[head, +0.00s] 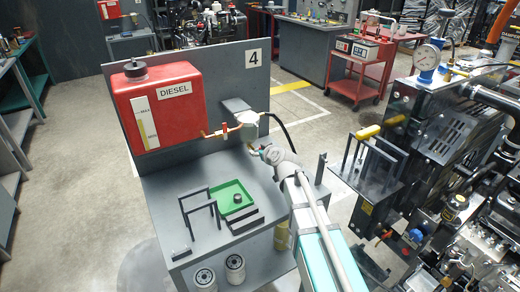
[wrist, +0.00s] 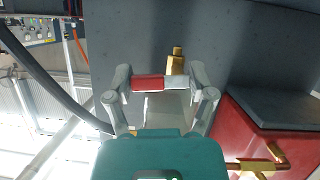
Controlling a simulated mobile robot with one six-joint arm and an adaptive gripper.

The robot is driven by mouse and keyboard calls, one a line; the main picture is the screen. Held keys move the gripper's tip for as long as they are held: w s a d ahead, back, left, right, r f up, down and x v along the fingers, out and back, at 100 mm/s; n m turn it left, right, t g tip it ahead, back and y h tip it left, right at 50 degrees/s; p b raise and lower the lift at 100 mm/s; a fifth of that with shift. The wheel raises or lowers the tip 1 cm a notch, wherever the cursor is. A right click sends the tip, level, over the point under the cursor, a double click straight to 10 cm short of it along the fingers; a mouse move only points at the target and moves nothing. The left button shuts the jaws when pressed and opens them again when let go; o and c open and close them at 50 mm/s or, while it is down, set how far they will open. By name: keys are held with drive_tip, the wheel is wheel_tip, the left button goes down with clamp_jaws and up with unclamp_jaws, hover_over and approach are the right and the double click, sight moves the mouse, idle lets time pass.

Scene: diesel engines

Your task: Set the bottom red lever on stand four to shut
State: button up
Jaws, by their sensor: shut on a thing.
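Stand four, marked by a "4" plate (head: 254,57), carries a red diesel tank (head: 160,105) and a pale filter housing (head: 247,118). The bottom red lever (wrist: 148,83) lies crosswise between my fingertips in the wrist view, beside a brass fitting (wrist: 176,62). My gripper (wrist: 161,83) is shut on that lever. In the head view my gripper (head: 266,151) is just below the filter housing and largely hides the lever. Another small red lever (head: 225,128) sits on the copper pipe between tank and housing.
A green tray (head: 232,198), a dark wire frame (head: 199,208) and dark blocks are on the stand's shelf. A black hose (head: 286,132) curves down right of the housing. A diesel engine (head: 430,150) stands close on the right. Open floor lies left of the stand.

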drive_tip(key=shift+f+m+y, duration=0.1)
drive_tip(key=shift+m+y, duration=0.2)
drive_tip(key=shift+m, duration=0.1)
idle(0.3)
drive_tip(key=o, duration=1.1)
drive_tip(key=shift+d, duration=0.1)
